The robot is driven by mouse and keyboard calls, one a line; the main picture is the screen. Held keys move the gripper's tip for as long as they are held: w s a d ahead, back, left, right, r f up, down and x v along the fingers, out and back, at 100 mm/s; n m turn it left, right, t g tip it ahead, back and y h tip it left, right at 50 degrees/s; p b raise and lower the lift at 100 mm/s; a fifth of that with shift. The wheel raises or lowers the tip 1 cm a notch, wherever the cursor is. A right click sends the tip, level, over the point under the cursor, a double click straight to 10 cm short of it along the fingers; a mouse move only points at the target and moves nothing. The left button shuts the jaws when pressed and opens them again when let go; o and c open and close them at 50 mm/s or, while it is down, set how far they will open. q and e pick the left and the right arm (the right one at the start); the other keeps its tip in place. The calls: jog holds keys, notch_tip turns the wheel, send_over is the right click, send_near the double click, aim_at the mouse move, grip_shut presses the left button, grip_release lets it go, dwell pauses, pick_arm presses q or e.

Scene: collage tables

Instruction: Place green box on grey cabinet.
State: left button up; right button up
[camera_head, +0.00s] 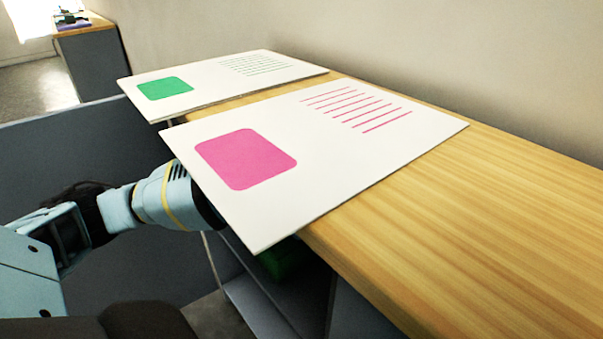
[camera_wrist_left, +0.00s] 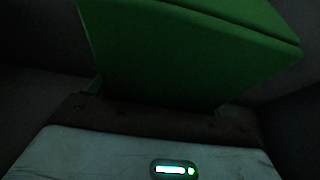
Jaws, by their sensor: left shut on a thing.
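The green box (camera_wrist_left: 190,50) fills the upper part of the left wrist view, held between the fingers of my left gripper (camera_wrist_left: 158,104). That view is very dark and the finger contacts are hard to see. In the head view a small part of the green box (camera_head: 286,259) shows in shadow below the near edge of the table. My left arm reaches in from the left, and its gripper is hidden there behind the white board with the pink square. A grey-sided unit with a wooden top (camera_head: 90,62) stands far left; I cannot tell whether it is the grey cabinet.
A wooden table (camera_head: 480,200) runs along the wall. A board with a pink square (camera_head: 245,158) and one with a green square (camera_head: 165,88) lie on it, the pink one overhanging the front edge. A dark grey panel (camera_head: 60,165) stands at left. The table's right part is clear.

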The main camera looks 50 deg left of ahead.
pick_arm(q)
jog(key=shift+f, duration=0.2)
jog(key=o, duration=1)
jog(key=shift+o, duration=0.2)
pick_arm(e)
jog(key=shift+w+f, duration=0.1)
jog(key=shift+w, duration=0.25)
pick_arm(q)
jog(key=shift+r, duration=0.1)
jog(key=shift+r, duration=0.25)
jog(key=p+v, duration=0.2)
jog(key=v, duration=0.2)
jog(key=shift+r, duration=0.3)
jog(key=s+p, duration=0.3)
jog(key=s, duration=0.9)
jog(key=shift+s+a, duration=0.15)
jog(key=shift+a, duration=0.35)
pick_arm(e)
jog(key=shift+t, duration=0.4)
jog(key=r, duration=0.5)
jog(key=shift+w+r, duration=0.15)
jog(key=shift+w, duration=0.1)
jog(key=shift+s, duration=0.2)
